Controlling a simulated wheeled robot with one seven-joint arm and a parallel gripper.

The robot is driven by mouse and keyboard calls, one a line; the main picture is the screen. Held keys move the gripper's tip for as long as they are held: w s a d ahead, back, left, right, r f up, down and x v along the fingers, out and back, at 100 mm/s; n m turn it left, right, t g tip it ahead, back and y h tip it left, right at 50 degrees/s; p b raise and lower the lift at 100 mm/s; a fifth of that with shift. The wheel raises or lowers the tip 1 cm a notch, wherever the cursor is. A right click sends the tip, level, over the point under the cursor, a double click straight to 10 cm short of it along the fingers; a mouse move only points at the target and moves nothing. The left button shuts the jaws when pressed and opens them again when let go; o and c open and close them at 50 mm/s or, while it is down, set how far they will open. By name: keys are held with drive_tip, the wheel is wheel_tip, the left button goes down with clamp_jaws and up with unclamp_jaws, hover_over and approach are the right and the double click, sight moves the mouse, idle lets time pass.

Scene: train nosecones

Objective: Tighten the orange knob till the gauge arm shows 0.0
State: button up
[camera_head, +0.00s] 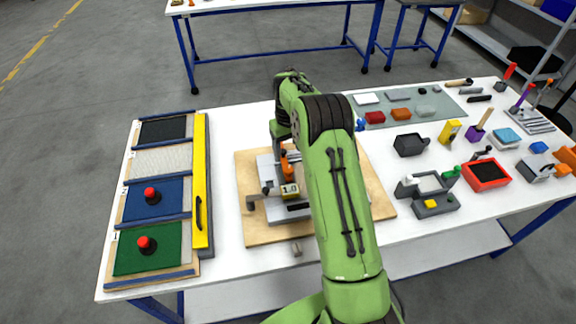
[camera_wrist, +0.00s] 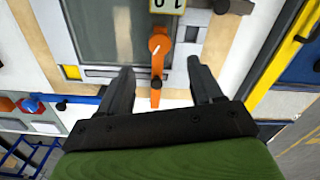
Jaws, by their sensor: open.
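The orange knob (camera_wrist: 158,42) has a white mark and a narrow orange part running down from it in the wrist view. Part of the orange shows beside my arm in the head view (camera_head: 285,162). A yellow-framed gauge label (camera_head: 290,190) reads 1.0; it is cut off and upside down at the top of the wrist view (camera_wrist: 168,5). My gripper (camera_wrist: 160,67) is open and empty, its two black fingers to either side of the orange part in the picture. I cannot tell how far above it they are. In the head view my arm hides much of the device.
The device stands on a wooden board (camera_head: 250,225) on a white table. A panel with a yellow bar (camera_head: 201,180) and red-topped knobs is at left. Blocks, a black box (camera_head: 410,145) and a red box (camera_head: 486,174) are at right. Bare tabletop lies left of the board.

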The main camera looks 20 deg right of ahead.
sight(288, 168)
wheel_tip(288, 168, down, 9)
drive_tip(key=shift+r+p, duration=0.15)
drive_tip(key=shift+p, duration=0.2)
drive_tip(key=c, duration=1.1)
drive_tip(key=shift+o, duration=0.2)
drive_tip(key=shift+m+b, duration=0.3)
